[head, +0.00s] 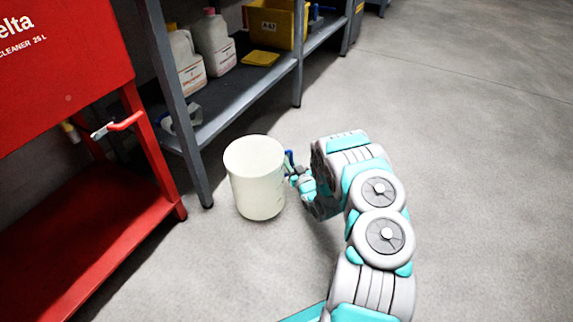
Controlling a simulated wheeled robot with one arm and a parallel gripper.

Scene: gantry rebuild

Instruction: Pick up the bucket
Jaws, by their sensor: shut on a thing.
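A pale cream bucket (257,184) stands upright in the head view, left of centre, in front of the grey shelving. I cannot tell whether its base touches the floor. My arm reaches in from the bottom right, and my gripper (292,172) is at the bucket's right side, near its upper part. The gripper is shut on the bucket at that side. The fingertips are small and partly hidden, so the exact grip point is unclear.
A red parts cleaner (75,230) with a lower shelf stands at the left. Grey shelving (205,135) behind the bucket holds white jugs (213,42), a yellow bin (272,24) and a yellow cloth (261,58). The concrete floor (470,130) at the right is clear.

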